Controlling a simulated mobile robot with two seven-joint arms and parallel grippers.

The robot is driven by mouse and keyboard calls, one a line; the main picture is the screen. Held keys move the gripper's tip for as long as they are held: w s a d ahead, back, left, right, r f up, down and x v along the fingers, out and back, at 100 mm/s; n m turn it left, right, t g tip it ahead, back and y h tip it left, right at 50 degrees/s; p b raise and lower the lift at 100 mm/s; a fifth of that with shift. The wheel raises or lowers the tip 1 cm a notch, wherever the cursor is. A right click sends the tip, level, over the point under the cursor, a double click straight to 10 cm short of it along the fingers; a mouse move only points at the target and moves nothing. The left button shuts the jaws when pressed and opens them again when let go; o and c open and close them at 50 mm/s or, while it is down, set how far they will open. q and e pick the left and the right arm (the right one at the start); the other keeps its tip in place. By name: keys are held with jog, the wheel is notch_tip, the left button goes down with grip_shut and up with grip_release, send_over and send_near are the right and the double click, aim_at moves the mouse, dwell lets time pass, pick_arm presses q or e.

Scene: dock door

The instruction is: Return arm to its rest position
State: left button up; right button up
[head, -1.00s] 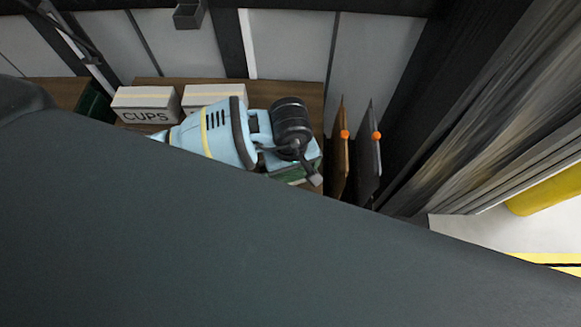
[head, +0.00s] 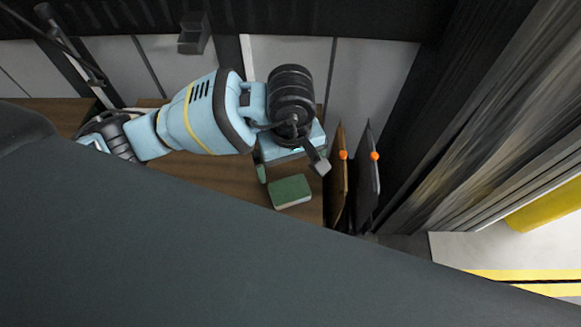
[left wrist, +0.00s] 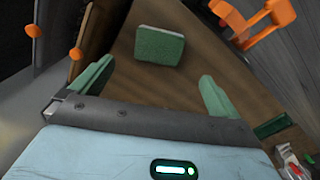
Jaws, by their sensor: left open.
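My left arm comes in from the left in the head view, light blue with a black joint. Its gripper (head: 291,163) hangs above a brown wooden surface (head: 225,178), open and empty. In the left wrist view its two green fingers stand wide apart, with nothing in the gripper (left wrist: 155,84) between them. A green sponge-like block (head: 290,190) with a pale underside lies on the wood just below the gripper. It also shows beyond the fingers in the left wrist view (left wrist: 159,46), apart from them. My right gripper is not in view.
Two upright boards, one brown (head: 338,185) and one dark (head: 368,175), with orange knobs, stand right of the wood. An orange bracket-like object (left wrist: 262,22) shows in the left wrist view. A dark surface blocks the lower head view.

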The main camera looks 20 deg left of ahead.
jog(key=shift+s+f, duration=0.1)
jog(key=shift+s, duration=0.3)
